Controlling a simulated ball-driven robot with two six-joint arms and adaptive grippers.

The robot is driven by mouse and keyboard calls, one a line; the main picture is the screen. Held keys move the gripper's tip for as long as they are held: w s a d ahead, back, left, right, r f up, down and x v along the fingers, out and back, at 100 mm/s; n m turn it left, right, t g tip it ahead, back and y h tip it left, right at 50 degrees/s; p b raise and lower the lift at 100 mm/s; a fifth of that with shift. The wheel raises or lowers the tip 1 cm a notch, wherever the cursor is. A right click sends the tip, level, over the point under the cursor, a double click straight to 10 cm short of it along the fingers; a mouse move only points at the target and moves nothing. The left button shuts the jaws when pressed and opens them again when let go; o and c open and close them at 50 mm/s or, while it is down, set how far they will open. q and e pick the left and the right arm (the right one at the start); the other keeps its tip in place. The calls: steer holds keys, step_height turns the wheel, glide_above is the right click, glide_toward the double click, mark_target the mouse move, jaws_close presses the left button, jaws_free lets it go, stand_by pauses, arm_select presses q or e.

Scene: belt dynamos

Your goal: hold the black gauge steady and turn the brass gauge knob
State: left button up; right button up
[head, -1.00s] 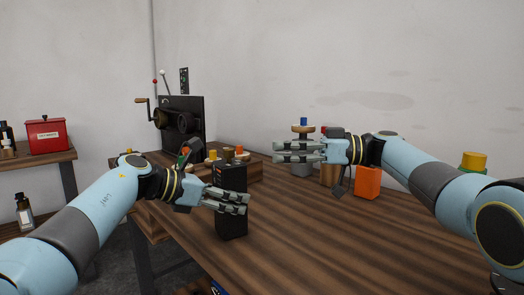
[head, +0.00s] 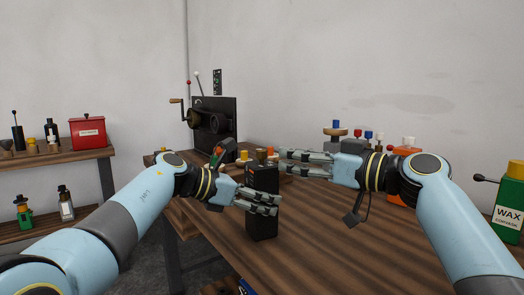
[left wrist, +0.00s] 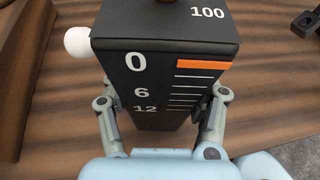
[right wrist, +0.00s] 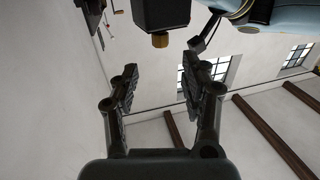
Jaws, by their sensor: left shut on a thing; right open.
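The black gauge (head: 262,224) stands upright on the workbench. My left gripper (head: 278,203) is shut around its body in the head view. The left wrist view shows the gauge (left wrist: 150,62) with a white scale, an orange bar at the 0 mark and a white knob on its side. The brass gauge knob (right wrist: 160,40) shows in the right wrist view, which looks upside down; only its edge shows in the left wrist view (left wrist: 205,3). My right gripper (head: 281,162) is open and empty, just right of the gauge's top, its fingers (right wrist: 158,82) pointing toward the knob, apart from it.
A black crank machine (head: 222,118) stands at the back of the workbench (head: 330,245). An orange block (head: 405,196) and several small coloured items lie behind my right arm. A wax can (head: 507,210) is at the right edge. A red box (head: 88,132) sits on the left shelf.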

mark_target(266, 151)
steer(key=x, duration=0.9)
steer(key=shift+w+a, duration=0.1)
steer(key=shift+a, duration=0.05)
jaws_close()
